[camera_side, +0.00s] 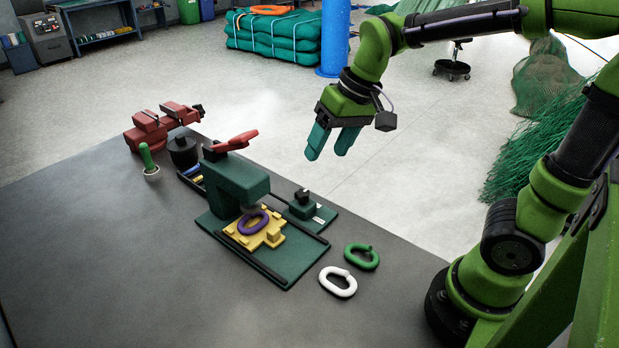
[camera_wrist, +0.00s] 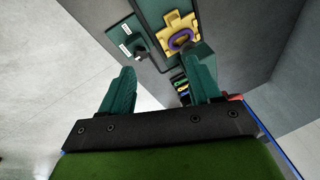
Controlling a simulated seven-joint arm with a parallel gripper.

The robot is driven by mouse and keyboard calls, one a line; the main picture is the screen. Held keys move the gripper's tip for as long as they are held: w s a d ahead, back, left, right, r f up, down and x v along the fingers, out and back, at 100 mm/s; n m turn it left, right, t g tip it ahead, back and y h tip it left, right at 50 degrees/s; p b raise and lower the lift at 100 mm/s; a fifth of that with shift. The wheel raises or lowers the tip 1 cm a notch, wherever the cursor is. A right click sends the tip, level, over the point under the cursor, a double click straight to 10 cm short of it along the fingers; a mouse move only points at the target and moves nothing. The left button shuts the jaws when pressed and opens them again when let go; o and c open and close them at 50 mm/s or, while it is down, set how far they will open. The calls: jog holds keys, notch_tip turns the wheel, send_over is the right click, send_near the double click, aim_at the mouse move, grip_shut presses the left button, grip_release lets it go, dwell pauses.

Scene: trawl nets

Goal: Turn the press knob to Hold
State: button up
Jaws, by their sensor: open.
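The press knob (camera_side: 302,196) is a small dark block-like knob on a green plate (camera_side: 322,214) beside the press. In the wrist view the knob (camera_wrist: 139,56) shows near the top, with two white labels on its plate; their lettering is too small to read. The green press (camera_side: 235,178) with a red handle (camera_side: 236,141) stands on a green base, holding a yellow fixture (camera_side: 272,236) with a purple ring (camera_side: 252,222). My gripper (camera_side: 331,155) is open and empty, up in the air behind and above the knob, apart from it. Its fingers (camera_wrist: 160,88) show spread in the wrist view.
A green link (camera_side: 362,257) and a white link (camera_side: 338,282) lie on the grey table right of the press. A red vise (camera_side: 163,125), a dark round pot (camera_side: 183,153) and a green-handled tool (camera_side: 147,160) stand at the far left. The table's front left is clear.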

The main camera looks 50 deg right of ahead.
aim_at(303, 193)
jog(key=shift+w+d+f+n+g+h, duration=0.9)
jog(key=shift+w+d+n+g, duration=0.85)
jog(key=shift+w, duration=3.15)
notch_tip(303, 193, down, 16)
jog(key=shift+d+r, duration=0.1)
jog(key=shift+r, duration=0.15)
jog(key=shift+c, duration=0.4)
jog(key=c, duration=1)
